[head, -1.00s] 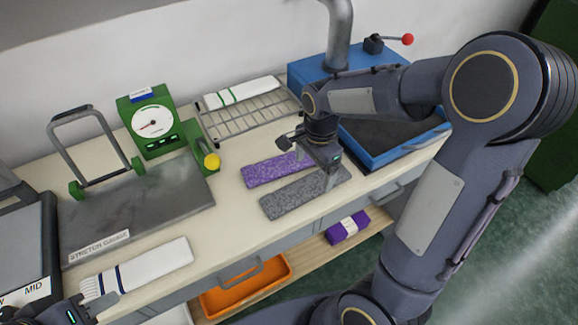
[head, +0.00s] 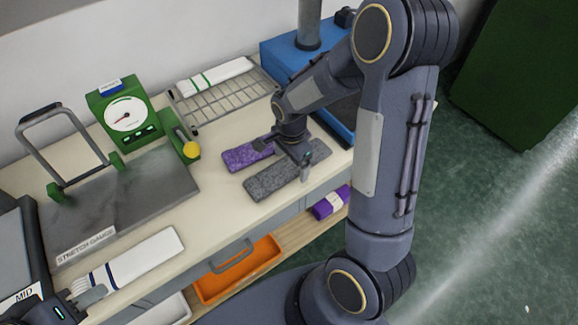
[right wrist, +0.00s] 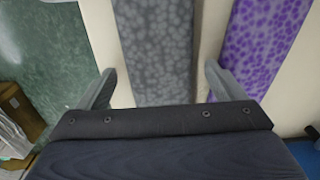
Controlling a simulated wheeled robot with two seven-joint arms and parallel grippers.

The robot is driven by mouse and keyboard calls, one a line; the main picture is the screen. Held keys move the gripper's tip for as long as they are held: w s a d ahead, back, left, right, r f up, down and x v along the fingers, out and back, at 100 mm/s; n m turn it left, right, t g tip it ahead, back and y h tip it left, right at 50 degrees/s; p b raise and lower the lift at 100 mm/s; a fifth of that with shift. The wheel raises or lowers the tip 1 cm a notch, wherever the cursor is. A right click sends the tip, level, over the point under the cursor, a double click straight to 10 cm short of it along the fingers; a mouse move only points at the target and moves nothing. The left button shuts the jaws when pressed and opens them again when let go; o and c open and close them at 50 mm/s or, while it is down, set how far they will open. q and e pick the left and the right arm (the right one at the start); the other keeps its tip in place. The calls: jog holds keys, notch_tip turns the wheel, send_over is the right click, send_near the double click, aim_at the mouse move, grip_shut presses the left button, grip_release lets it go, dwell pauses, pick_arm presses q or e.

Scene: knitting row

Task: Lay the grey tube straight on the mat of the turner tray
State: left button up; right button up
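The grey speckled tube (head: 262,187) lies flat on the table, beside the purple tube (head: 240,158). My right gripper (head: 284,161) is open above the grey tube, with a finger on either side of its width. In the right wrist view the grey tube (right wrist: 155,45) runs between the two fingers (right wrist: 159,75), apart from both. The purple tube (right wrist: 262,45) is outside the finger on the right. The blue turner tray (head: 331,129) is mostly hidden behind my right arm; part of its dark mat (head: 344,112) shows. My left gripper (head: 90,293) is at the lower left, its opening unclear.
A wire rack (head: 235,97) with a white green-striped tube stands at the back. A green dial gauge (head: 125,117) and a grey stretch board (head: 150,195) are on the left. A white blue-striped tube (head: 145,256) lies in front. An orange bin (head: 240,270) is below.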

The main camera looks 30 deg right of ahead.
jog(key=c, duration=1)
jog(key=shift+c, duration=0.2)
jog(key=shift+r, duration=0.15)
